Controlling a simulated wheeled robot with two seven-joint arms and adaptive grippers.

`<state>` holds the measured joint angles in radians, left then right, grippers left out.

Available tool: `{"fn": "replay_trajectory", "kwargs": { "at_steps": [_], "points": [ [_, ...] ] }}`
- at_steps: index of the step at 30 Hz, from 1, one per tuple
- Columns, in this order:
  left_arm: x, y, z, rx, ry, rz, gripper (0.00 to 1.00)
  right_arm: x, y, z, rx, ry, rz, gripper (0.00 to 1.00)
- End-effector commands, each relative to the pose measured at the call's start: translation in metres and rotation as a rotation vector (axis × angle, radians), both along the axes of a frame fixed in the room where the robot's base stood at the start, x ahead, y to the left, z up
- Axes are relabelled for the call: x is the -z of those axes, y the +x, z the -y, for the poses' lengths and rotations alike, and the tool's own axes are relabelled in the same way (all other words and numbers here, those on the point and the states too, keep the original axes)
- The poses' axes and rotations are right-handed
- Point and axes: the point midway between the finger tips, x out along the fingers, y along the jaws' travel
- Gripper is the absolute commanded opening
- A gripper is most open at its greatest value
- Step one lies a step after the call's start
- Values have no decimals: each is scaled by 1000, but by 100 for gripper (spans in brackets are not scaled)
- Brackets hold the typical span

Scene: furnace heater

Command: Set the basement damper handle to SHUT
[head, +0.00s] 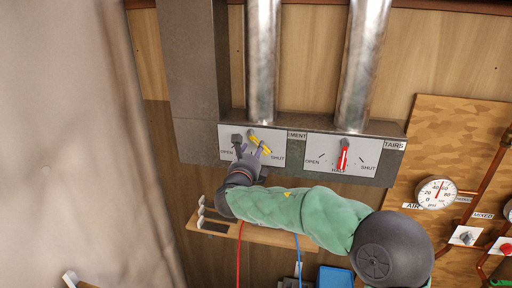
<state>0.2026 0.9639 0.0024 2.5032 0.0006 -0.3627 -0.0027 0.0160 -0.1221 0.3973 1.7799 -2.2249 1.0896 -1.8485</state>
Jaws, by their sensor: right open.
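The basement damper plate (229,133) is white and sits on the left of the grey duct, its label partly readable as "EMENT". Its yellow handle (264,146) slants down and to the right, its end near the SHUT mark. OPEN is at the plate's lower left. My right gripper (248,145) is open in front of the plate, just left of the handle. One finger is close to the handle; whether they touch I cannot tell. The gripper hides the lower middle of the plate. My left gripper is not in view.
A second plate (321,148), marked "TAIRS", has a red handle (343,156) pointing near HALF. Two metal pipes rise above the plates. A gauge board (440,125) with copper pipes stands at right. A wooden shelf (273,236) lies below my right arm.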

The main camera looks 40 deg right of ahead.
Motion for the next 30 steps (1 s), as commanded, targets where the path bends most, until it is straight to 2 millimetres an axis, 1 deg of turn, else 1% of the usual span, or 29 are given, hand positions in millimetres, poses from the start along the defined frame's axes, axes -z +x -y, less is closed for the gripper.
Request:
{"fn": "replay_trajectory", "kwargs": {
  "at_steps": [1,6,12,18,30],
  "points": [
    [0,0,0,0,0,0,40,0,-7,-9,-4,0,0,49],
    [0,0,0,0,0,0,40,0,-28,-33,-4,0,-1,49],
    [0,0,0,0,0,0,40,1,-43,-51,-2,-1,-2,49],
    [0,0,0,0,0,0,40,0,-48,-56,0,-1,-2,49],
    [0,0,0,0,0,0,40,1,-47,-55,0,-1,-2,49]
  ]
}}
